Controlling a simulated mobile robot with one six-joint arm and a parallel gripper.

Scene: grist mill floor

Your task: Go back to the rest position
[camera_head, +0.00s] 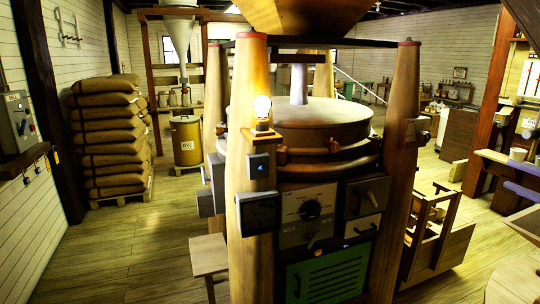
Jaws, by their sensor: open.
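Neither my gripper nor my arm can be made out in the head camera view. The view looks across the mill floor from a raised position. A large round millstone casing (330,117) on a wooden-legged stand fills the middle. A lit lamp (262,108) is fixed to its front left leg. A control panel with a dial (308,212) and a green louvred door (327,277) face me.
Stacked sacks (108,140) stand on a pallet at left, beside a yellow drum (186,141). A small stool (208,256) stands by the mill. A wooden cart (440,240) and a shelf bench (508,160) are at right. The left plank floor (130,245) is clear.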

